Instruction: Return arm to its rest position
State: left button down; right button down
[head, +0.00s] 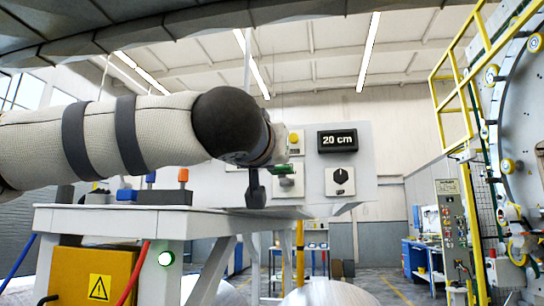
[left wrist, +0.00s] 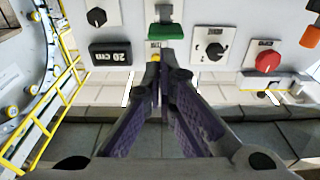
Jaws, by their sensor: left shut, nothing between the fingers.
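My left arm reaches in from the left in the head view, in a pale cover with dark bands. My left gripper (head: 256,197) hangs in front of the white control panel (head: 368,152). In the left wrist view its two fingers meet at the tips (left wrist: 166,68), shut and empty. A green switch handle (left wrist: 167,31) lies just beyond the fingertips; I cannot tell whether they touch it. The green handle (head: 286,169) also shows beside the gripper in the head view. My right gripper is in neither view.
The panel carries a "20 cm" display (head: 338,140), a black knob (head: 341,176) and a yellow button (head: 294,138). A red knob (left wrist: 267,61) shows in the left wrist view. A white table (head: 120,222) stands below my arm. A yellow-railed round machine (head: 515,130) stands right.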

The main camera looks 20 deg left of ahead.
pick_arm(q)
jog(key=shift+w, duration=0.1)
dwell(0.4)
jog(key=w+d+f+m+g+h, duration=0.1)
jog(key=w+d+f, duration=0.15)
jog(key=f, duration=0.85)
jog(key=w+d+f+m+g+h, duration=0.15)
jog(key=w+f, duration=0.25)
jog(key=f, duration=0.7)
jog(key=w+d+f+m+g+h, duration=0.1)
jog(key=w+d+f, duration=0.15)
jog(key=f, duration=0.85)
jog(key=s+f+g+h, duration=0.15)
jog(key=s+f, duration=0.25)
jog(key=f, duration=0.8)
jog(key=s+f+g, duration=0.3)
jog(key=s+f, duration=0.1)
jog(key=f, duration=0.8)
jog(key=s+a+f+g, duration=0.2)
jog(key=s+f+g, duration=0.2)
jog(key=s+f, duration=0.7)
jog(key=s+a+f+g, duration=0.1)
jog(key=s+f+g, duration=0.3)
jog(key=s+f, duration=0.7)
jog(key=s+a+g, duration=0.2)
jog(key=s, duration=0.7)
jog(key=s+a+n+g, duration=0.1)
jog(key=s+a+g, duration=0.1)
jog(key=s, duration=0.7)
jog(key=shift+r, duration=0.45)
